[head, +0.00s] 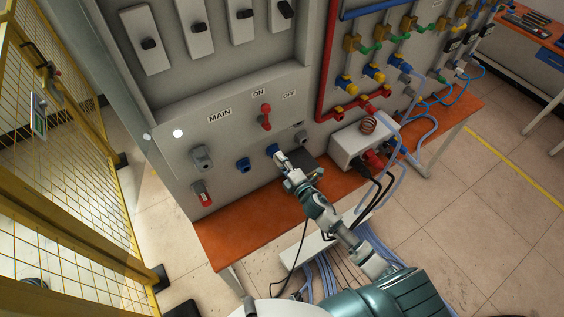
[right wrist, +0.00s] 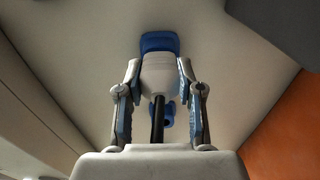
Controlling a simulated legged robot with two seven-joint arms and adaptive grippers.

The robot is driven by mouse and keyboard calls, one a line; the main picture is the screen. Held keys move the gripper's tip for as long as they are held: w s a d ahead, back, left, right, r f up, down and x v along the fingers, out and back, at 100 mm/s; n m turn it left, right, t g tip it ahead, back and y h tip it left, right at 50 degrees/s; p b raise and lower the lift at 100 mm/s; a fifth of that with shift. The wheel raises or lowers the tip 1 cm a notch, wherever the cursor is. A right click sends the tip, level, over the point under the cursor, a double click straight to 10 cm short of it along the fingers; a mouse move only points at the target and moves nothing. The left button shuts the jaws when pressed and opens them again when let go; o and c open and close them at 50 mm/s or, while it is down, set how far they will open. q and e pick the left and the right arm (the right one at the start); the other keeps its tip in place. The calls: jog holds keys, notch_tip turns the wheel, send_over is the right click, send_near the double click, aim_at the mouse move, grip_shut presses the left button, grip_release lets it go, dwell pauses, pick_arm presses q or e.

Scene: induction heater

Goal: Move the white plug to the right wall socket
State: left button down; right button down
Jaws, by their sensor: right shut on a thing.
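The white plug (right wrist: 158,75) sits between the two fingers of my right gripper (right wrist: 158,88), which is shut on it. Its black cable (right wrist: 157,122) runs back toward the wrist. The plug's front end meets a blue wall socket (right wrist: 160,42) in the right wrist view; I cannot tell how deep it sits. In the head view my right gripper (head: 281,160) is at the right blue socket (head: 272,150) on the grey panel. The left blue socket (head: 243,164) is free. The plug is mostly hidden by the gripper there. My left gripper is not in view.
An orange bench (head: 240,226) runs below the panel. A dark box (head: 300,165) stands close to my right gripper. A white heater unit (head: 352,145) with a copper coil (head: 368,124) stands to the right. A yellow fence (head: 60,200) stands at the left.

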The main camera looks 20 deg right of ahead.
jog(key=shift+w, duration=0.35)
jog(key=c, duration=0.7)
grip_release()
jog(key=shift+o, duration=0.2)
jog(key=shift+s, duration=0.1)
jog(key=s+d, duration=0.2)
jog(key=s, duration=0.9)
jog(key=shift+s+d, duration=0.15)
jog(key=shift+s, duration=0.15)
jog(key=shift+f, duration=0.1)
